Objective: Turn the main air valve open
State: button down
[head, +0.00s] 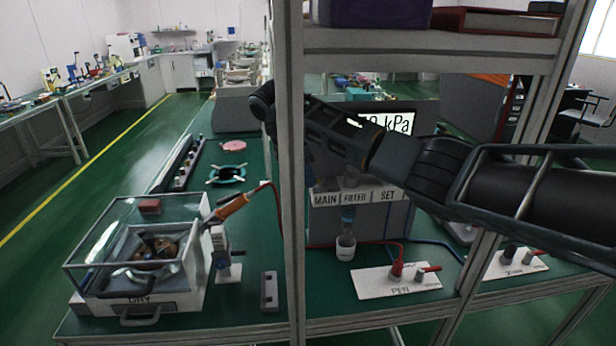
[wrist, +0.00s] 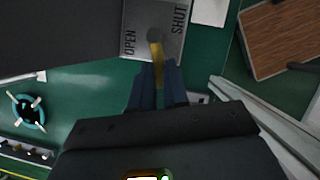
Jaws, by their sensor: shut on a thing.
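In the wrist view a valve plate (wrist: 177,50) carries the words OPEN on its left and SHUT on its right. A yellow lever (wrist: 159,66) runs from a round grey pivot (wrist: 155,35) toward the lower edge of the picture, between the two words. My gripper (wrist: 158,78) is shut on the lever's near end, one dark finger on each side. In the head view, the panel labelled MAIN, FILTER and SET (head: 357,197) stands behind the shelf post. My arm crosses in front of the panel there, and the lever and fingertips cannot be made out.
A shelf post (head: 291,220) and upper shelf (head: 430,40) frame my arm closely. A clear-lidded box (head: 140,250), a small cup (head: 346,247) and a white PEN plate (head: 397,281) stand on the green bench. A ring with pegs (wrist: 29,112) lies left in the wrist view.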

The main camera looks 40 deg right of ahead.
jog(key=shift+w+d+m, duration=0.1)
jog(key=shift+w+m, duration=0.05)
jog(key=shift+m, duration=0.25)
jog(key=c, duration=1.1)
grip_release()
